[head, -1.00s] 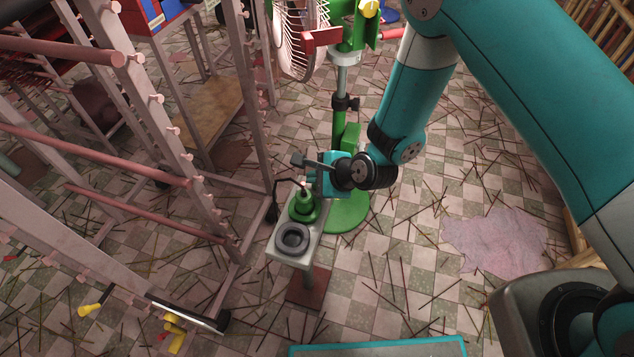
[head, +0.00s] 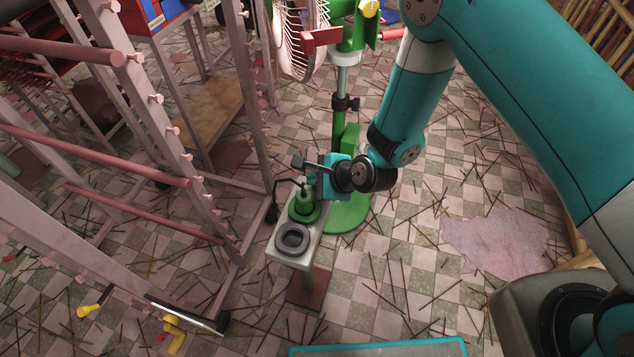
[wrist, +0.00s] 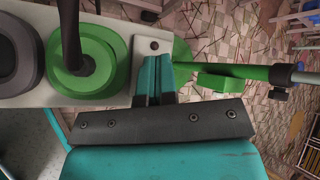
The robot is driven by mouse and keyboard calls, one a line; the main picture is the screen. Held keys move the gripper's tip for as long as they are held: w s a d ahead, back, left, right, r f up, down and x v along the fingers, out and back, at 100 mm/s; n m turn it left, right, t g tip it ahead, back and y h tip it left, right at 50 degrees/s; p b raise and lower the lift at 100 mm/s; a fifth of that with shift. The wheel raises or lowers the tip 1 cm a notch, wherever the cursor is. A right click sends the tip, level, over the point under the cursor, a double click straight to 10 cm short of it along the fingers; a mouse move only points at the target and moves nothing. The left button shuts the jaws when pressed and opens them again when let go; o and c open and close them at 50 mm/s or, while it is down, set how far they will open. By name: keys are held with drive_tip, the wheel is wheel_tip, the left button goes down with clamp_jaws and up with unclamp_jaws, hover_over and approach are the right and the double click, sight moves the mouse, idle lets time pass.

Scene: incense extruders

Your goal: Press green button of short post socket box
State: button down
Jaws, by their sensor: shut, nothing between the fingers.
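The short post socket box (head: 276,252) is a narrow pale box on a low post. Its top carries a dark grey round socket (head: 292,238) at the near end and a green round socket (head: 304,207) with a dark stem and cable in it. My gripper (wrist: 155,64) is shut and empty. In the wrist view its teal fingertips are over the pale box top (wrist: 118,24), right of the green socket (wrist: 98,52) and close to a small dark round spot (wrist: 153,45). I cannot tell whether they touch the box. No green button shows clearly; my gripper may hide it.
A green stand (head: 347,212) with a fan cage (head: 298,40) rises just behind the box. A pale rack with pink rods (head: 150,170) stands close on the left. The tiled floor to the right is open, strewn with thin sticks.

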drive_tip(key=shift+r, duration=0.3)
wheel_tip(320, 180, up, 6)
drive_tip(key=p, duration=0.5)
